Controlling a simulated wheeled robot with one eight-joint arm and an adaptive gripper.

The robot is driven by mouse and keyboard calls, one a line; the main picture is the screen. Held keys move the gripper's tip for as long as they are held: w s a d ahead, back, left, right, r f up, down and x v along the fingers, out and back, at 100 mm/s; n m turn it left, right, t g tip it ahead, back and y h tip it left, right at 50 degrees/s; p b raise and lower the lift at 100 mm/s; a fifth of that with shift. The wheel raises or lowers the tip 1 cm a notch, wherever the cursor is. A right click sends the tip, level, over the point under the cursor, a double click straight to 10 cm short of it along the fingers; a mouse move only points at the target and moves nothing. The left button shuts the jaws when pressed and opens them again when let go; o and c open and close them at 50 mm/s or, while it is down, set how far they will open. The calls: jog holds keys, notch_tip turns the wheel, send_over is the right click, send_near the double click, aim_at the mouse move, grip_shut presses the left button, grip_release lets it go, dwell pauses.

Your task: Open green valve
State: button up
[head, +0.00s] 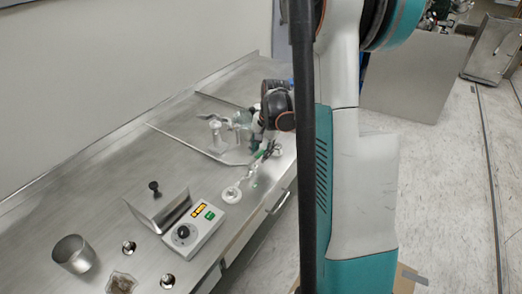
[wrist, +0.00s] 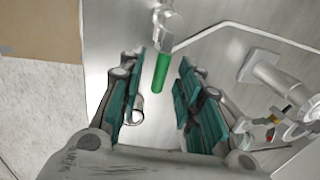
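The green valve (wrist: 161,72) shows in the wrist view as a slim green handle on the end of clear glassware (wrist: 170,22). My gripper (wrist: 157,95) is open, with green-padded fingers on either side. The handle appears between the fingertips in the picture, with a gap on both sides. I cannot tell how far it lies in depth. In the head view my gripper (head: 267,143) is at the glassware near the bench's right edge, and the valve is too small to make out clearly.
A hotplate control box (head: 193,228) with a lit display, a metal box (head: 160,207) and a steel beaker (head: 73,254) stand on the metal bench (head: 105,170). A thin metal frame (head: 190,142) and white glassware (wrist: 292,95) are close to my gripper. A wall borders the bench's back.

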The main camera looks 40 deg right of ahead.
notch_tip(320, 180, up, 12)
jog(key=s, duration=0.2)
jog(key=shift+s+d, duration=0.15)
jog(key=shift+d, duration=0.15)
jog(key=shift+f, duration=0.15)
dwell(0.3)
